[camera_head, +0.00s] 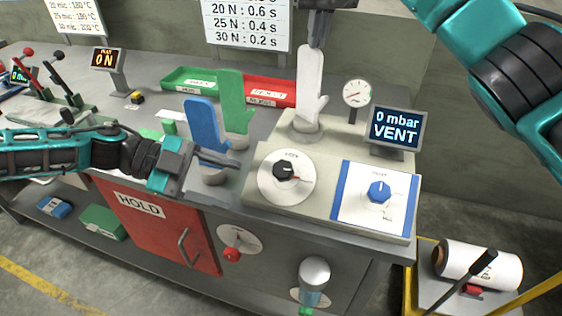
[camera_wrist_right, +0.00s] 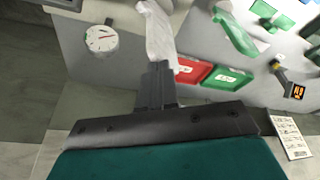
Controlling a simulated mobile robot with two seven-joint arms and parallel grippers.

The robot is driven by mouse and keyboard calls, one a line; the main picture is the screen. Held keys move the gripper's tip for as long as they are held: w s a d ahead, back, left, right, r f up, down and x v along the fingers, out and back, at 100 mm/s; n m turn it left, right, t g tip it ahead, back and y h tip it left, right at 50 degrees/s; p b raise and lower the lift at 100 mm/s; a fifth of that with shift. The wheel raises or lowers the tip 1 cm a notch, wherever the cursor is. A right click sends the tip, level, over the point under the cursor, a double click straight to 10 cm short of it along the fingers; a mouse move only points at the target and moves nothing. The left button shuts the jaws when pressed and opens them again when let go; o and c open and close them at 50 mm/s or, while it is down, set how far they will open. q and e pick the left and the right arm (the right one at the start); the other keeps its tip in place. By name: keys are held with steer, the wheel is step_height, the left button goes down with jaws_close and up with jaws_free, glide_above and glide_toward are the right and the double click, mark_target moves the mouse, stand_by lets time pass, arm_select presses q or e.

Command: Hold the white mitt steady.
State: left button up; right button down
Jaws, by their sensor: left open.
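The white mitt (camera_head: 309,85) stands upright on a round base on the grey console in the head view. In the right wrist view the white mitt (camera_wrist_right: 158,32) is at the top, beyond the fingertips. My right gripper (camera_head: 317,38) comes down from above onto the mitt's top end. In the right wrist view my right gripper's fingers (camera_wrist_right: 157,82) are close together and appear shut on that tip. The exact contact is partly hidden by the fingers. My left gripper (camera_head: 222,174) is open and empty, in front of the blue mitt (camera_head: 203,125) near its base.
A green mitt (camera_head: 234,98) stands behind the blue one. A green tray (camera_head: 190,78) and a red tray (camera_head: 268,92) lie behind. A gauge (camera_head: 356,92), a display reading 0 mbar VENT (camera_head: 396,127) and two dial knobs surround the white mitt. A red HOLD door (camera_head: 165,230) is below.

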steer(key=shift+f, duration=0.35)
arm_select(q)
steer(key=s+d+f+n+t+h, duration=0.1)
steer(key=s+d+n+h, duration=0.15)
steer(key=s+d, duration=0.35)
steer(key=s+d+n+t+h, duration=0.2)
steer(key=s+d+n, duration=0.15)
steer(key=d, duration=0.55)
steer(key=n+t+y, duration=0.9)
steer(key=n+t, duration=0.1)
steer(key=t, duration=0.2)
glide_toward(289, 162)
steer(key=x, duration=0.3)
steer(key=f+x, duration=0.1)
steer(key=x, duration=0.6)
steer(key=shift+w+f, duration=0.25)
steer(key=shift+w, duration=0.15)
